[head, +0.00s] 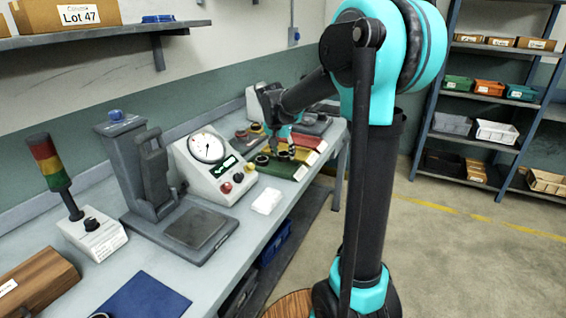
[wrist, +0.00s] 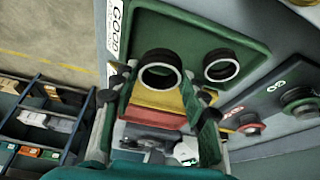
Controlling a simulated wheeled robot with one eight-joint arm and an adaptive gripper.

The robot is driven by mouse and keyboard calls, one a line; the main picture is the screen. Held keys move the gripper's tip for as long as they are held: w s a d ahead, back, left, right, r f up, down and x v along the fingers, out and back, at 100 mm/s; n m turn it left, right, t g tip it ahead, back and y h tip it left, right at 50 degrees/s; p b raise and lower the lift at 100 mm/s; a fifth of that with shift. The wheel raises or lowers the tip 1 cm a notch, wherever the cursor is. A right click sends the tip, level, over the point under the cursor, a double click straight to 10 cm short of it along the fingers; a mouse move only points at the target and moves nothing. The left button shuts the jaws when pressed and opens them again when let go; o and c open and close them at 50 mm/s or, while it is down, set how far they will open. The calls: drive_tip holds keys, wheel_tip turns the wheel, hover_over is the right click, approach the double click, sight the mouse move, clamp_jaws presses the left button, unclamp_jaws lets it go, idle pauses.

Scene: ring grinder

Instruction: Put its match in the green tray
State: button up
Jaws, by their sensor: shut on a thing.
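My gripper (wrist: 160,88) is shut on a dark ring (wrist: 158,58) with a pale inner rim, held between its two fingers in the wrist view. Behind the held ring is the green tray (wrist: 190,32), marked GOOD; whether the ring touches the tray I cannot tell. A second similar ring (wrist: 222,66) lies in the green tray, to the right of the held one. In the head view my gripper (head: 288,150) is small, over the colored trays at the bench's far part, and the green tray (head: 284,172) is the nearest of them.
A yellow tray (wrist: 158,99) and a red tray (wrist: 155,117) follow the green one. Gauge plates with round plugs, one marked GO (wrist: 276,87), lie to the right in the wrist view. A dial gauge box (head: 212,165) and a white block (head: 267,201) stand nearer on the bench.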

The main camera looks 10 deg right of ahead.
drive_tip(key=shift+f, duration=2.1)
drive_tip(key=shift+f, duration=0.1)
drive_tip(key=o, duration=0.9)
drive_tip(key=shift+o, duration=0.2)
drive_tip(key=v, duration=1.2)
